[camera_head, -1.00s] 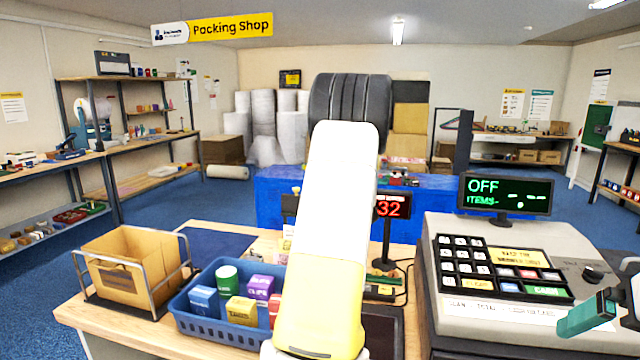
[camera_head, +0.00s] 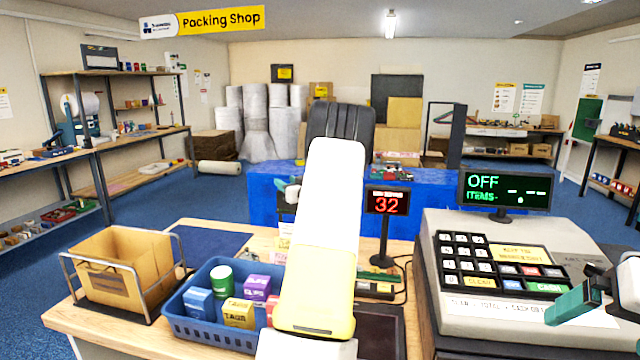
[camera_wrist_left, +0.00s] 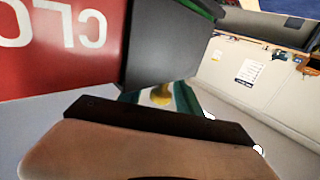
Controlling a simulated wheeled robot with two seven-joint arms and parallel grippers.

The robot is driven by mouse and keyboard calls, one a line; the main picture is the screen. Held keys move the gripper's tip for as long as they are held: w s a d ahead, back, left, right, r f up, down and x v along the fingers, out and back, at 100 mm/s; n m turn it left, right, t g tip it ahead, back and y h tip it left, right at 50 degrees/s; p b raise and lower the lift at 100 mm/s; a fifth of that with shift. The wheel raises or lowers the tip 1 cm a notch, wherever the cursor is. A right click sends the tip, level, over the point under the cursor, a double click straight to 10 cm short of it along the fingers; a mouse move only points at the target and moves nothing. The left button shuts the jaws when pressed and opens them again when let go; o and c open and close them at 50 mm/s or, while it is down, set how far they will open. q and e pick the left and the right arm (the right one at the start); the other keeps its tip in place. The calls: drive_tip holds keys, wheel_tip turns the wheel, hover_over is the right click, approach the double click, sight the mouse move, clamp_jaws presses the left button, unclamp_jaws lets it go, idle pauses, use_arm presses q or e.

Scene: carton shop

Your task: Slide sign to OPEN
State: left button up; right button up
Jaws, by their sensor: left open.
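The red sign (camera_wrist_left: 60,45) shows at the upper left of the left wrist view, with white letters reading "CLO" upside down. A dark grey panel (camera_wrist_left: 170,45) covers the area beside the letters. A small yellow knob (camera_wrist_left: 161,98) shows below that panel. My left gripper (camera_wrist_left: 158,92) is open, its teal fingers on either side of the knob in this view; I cannot tell whether they touch it. In the head view my left gripper (camera_head: 289,190) is mostly hidden behind my white arm, and I cannot make out the sign. My right gripper (camera_head: 573,305) shows in part over the cash register.
A blue basket (camera_head: 215,325) of small boxes and a cardboard carton in a wire frame (camera_head: 62,275) stand left on the counter. A red "32" display (camera_head: 388,201) and the cash register (camera_head: 490,322) stand to the right of my arm. Shelves line the left wall.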

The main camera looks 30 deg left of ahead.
use_arm(q)
clamp_jaws()
idle(1.4)
